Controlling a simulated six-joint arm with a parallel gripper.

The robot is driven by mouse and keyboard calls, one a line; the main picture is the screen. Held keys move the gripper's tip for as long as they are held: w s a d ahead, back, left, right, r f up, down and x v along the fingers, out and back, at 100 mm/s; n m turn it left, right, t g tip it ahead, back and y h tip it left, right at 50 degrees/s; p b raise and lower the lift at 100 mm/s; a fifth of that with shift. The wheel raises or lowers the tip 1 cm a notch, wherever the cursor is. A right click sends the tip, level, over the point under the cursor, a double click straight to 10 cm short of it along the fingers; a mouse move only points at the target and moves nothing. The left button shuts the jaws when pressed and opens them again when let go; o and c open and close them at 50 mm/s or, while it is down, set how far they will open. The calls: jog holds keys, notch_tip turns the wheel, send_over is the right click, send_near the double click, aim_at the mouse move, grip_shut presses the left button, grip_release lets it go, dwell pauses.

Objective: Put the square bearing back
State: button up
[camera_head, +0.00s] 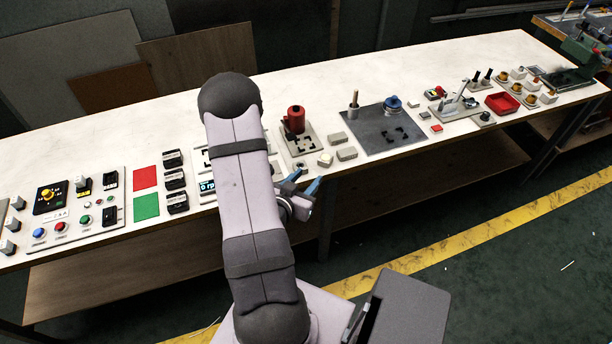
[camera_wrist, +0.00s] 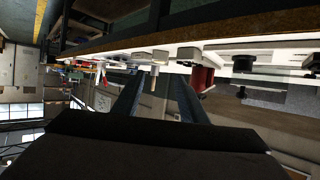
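My gripper (camera_head: 304,180) is at the front edge of the bench, with its two blue fingers apart. I cannot tell for certain which thing is the square bearing. Several pale blocks lie just beyond my gripper: one with a small round top (camera_head: 325,159), one to its right (camera_head: 347,154) and one behind (camera_head: 337,138). A plate with black corner marks (camera_head: 303,146) lies behind my gripper, with a red cylinder (camera_head: 294,119) at its back.
A grey plate (camera_head: 372,143) with black corner marks holds a blue-topped part (camera_head: 393,103). A red tray (camera_head: 502,103) is far right. Red (camera_head: 145,177) and green (camera_head: 146,206) squares and a button panel (camera_head: 62,214) are left. The bench's back strip is clear. My arm hides its middle.

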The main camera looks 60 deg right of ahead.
jog(key=w+a+f+n+t+y, duration=0.1)
jog(key=w+a+n+t+y, duration=0.4)
jog(key=w, duration=0.6)
jog(key=w+a+r+n+y, duration=0.1)
jog(key=w+a+n+y, duration=0.3)
jog(key=a, duration=0.6)
jog(key=w+a+r+y, duration=0.1)
jog(key=w+a, duration=0.4)
jog(key=a, duration=0.4)
jog(key=s+a+r+n+g+y, duration=0.1)
jog(key=s+a+r+n+g, duration=0.1)
jog(key=a, duration=0.5)
jog(key=s+a+r+n+g+y, duration=0.2)
jog(key=s+a+r+n+g, duration=0.1)
jog(key=s+a+n, duration=0.4)
jog(key=shift+s+a+r, duration=0.6)
jog(key=shift+s+a, duration=0.2)
jog(key=shift+s, duration=0.3)
